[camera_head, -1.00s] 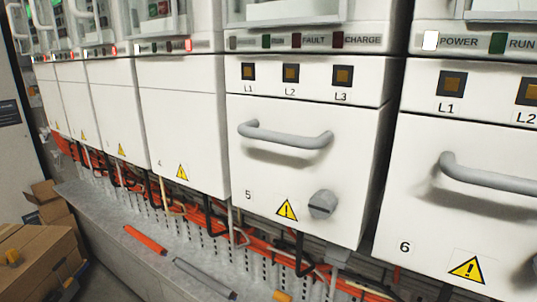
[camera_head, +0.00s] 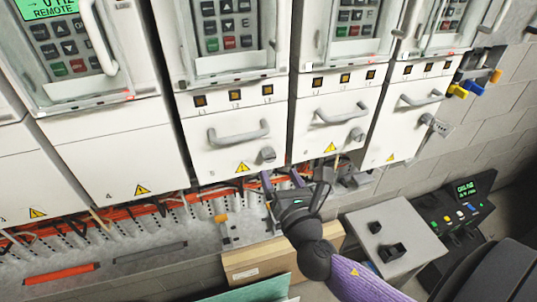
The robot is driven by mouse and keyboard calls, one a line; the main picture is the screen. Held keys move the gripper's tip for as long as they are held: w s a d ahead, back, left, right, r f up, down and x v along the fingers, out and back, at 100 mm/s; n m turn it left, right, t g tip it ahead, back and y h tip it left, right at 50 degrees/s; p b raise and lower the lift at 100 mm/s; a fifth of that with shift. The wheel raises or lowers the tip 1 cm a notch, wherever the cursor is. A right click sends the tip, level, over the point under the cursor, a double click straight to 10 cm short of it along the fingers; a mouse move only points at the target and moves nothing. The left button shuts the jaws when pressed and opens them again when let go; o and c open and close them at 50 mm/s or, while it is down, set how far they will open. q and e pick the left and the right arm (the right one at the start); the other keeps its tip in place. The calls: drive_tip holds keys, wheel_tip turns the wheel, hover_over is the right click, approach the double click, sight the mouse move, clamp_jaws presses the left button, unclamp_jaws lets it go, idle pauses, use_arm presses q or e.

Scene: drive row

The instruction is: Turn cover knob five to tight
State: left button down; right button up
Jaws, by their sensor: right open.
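Cover five (camera_head: 215,157) is a white panel with a grey bar handle (camera_head: 238,132) and a yellow warning triangle. Its grey cover knob (camera_head: 267,154) sits at the lower right; it is too small here to tell its turn position. My right gripper (camera_head: 296,178) is open, with purple fingers, just below and right of this knob and apart from it in the picture. Nothing shows between its fingers. My left gripper is not in view.
Cover six (camera_head: 312,136), to the right, has a similar handle and knob (camera_head: 357,134). Orange cables (camera_head: 150,208) run below the covers above a grey ledge. A cardboard box (camera_head: 255,262) and a grey box with black knobs (camera_head: 395,240) stand below and right.

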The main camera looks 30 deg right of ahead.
sight(270, 160)
drive_tip(key=x, duration=0.4)
drive_tip(key=shift+w+a, duration=0.15)
drive_tip(key=shift+w, duration=0.5)
clamp_jaws()
